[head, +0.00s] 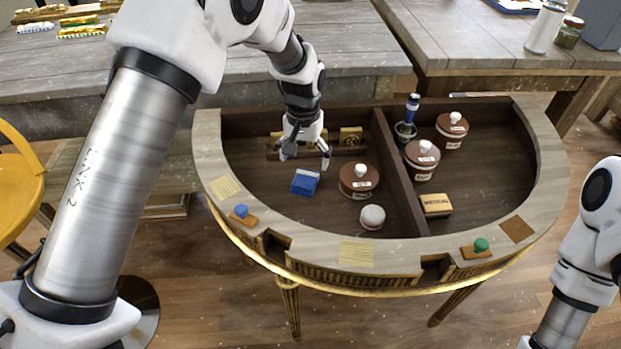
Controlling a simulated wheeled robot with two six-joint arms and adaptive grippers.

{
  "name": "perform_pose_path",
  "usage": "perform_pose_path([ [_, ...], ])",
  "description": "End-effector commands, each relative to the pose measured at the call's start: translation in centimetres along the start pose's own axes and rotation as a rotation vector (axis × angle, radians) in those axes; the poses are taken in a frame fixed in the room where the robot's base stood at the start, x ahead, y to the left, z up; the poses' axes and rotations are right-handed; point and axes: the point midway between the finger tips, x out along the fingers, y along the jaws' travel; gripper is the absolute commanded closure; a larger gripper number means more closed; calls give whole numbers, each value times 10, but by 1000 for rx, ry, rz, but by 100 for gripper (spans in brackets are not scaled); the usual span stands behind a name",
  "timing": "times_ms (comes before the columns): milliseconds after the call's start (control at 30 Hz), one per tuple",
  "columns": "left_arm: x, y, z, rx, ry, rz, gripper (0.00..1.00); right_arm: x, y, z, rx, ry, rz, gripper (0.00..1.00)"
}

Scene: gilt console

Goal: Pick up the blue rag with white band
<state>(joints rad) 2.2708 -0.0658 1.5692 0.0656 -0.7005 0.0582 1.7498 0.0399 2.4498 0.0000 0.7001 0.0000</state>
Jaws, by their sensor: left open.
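The blue rag with white band (306,182) lies folded on the dark floor of the left compartment of the half-round console (210,150). My left gripper (305,158) is open and empty just behind and above the rag, its fingers pointing down. I cannot tell if a finger touches the rag. My right arm shows at the right edge, but its gripper is out of view.
A brown lidded jar (359,181) and a small white-topped jar (372,217) stand right of the rag. Brass blocks (350,137) sit behind. A divider (398,170) separates the right compartment, holding two brown jars, a blue bottle (411,108) and a yellow box (436,205).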

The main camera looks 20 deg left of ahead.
Motion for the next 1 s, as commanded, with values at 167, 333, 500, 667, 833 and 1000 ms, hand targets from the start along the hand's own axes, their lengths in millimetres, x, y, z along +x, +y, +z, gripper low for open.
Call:
perform_pose_path([
  [167,24,2,1,0,-4,-1,12,-2,0,0,0,-1,0,60],
  [333,55,4,2,0,-4,0,12,-3,0,0,0,0,0,60],
  [500,66,4,2,0,0,0,12,-3,0,0,0,0,0,60],
  [667,66,4,2,0,0,0,23,-3,0,0,0,0,0,60],
  [833,66,4,2,0,-1,0,66,-3,0,0,0,0,0,60],
  [1000,66,4,2,0,-1,0,71,-3,0,0,0,0,0,60],
])
